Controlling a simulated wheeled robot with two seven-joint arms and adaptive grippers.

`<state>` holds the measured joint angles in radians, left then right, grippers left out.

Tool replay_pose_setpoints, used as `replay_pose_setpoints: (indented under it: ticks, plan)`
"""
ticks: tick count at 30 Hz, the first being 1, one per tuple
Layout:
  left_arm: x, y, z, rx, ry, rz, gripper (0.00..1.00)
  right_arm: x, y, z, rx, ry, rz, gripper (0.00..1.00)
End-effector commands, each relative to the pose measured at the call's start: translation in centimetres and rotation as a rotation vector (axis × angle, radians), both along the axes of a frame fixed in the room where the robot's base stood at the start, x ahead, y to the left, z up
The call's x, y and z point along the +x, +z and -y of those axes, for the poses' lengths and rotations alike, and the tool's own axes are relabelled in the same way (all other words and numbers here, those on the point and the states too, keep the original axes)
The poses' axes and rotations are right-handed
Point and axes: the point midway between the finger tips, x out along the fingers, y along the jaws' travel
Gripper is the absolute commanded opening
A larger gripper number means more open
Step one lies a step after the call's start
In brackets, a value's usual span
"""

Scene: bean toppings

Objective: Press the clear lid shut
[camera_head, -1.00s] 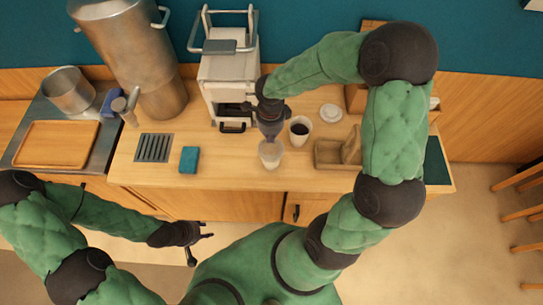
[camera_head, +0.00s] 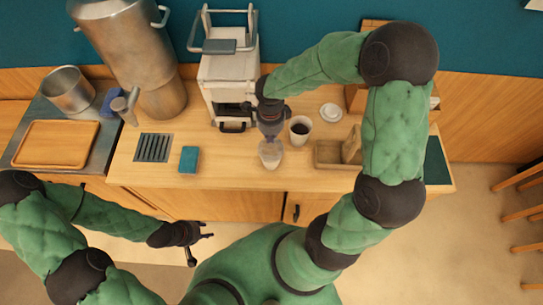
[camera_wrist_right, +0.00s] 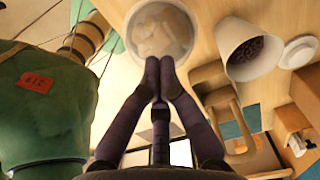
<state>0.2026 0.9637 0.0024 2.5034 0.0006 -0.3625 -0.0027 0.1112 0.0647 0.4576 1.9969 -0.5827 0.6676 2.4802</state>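The clear cup (camera_head: 270,159) stands near the counter's front edge in the head view. Its round, see-through top, which looks like the clear lid (camera_wrist_right: 158,22), shows in the right wrist view with pale pieces beneath. My right gripper (camera_wrist_right: 160,62) points down at it, with its two fingertips together and nothing visible between them. The tips overlap the near rim in that view; I cannot tell whether they touch. In the head view my right gripper (camera_head: 270,138) partly hides the cup. My left gripper (camera_head: 202,246) is open and empty in front of the counter.
A white cup with dark contents (camera_head: 300,129) stands just right of the clear cup. A white round lid (camera_head: 331,112) lies behind it. A wooden box (camera_head: 327,155) is further right. A blue block (camera_head: 189,160) and a drain grate (camera_head: 154,148) are left. A white machine (camera_head: 229,85) stands behind.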

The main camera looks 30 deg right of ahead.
Motion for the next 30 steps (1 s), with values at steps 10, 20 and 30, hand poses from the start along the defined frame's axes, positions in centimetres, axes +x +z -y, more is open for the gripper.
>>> replay_pose_setpoints:
  ticks: [10, 20, 30]
  plan:
    - [0.0, -0.9, 0.0, 0.000, 0.000, 0.000, 0.40, 0.0, -0.7, 0.0, 0.000, 0.000, 0.000, 0.00]
    - [0.0, -1.6, 0.0, 0.000, 0.000, 0.000, 0.40, 0.0, -1.3, 0.0, -0.001, 0.000, 0.001, 0.00]
    - [0.0, -2.3, 0.0, 0.000, 0.000, 0.000, 0.40, 0.0, -1.9, 0.0, 0.000, 0.000, 0.001, 0.00]
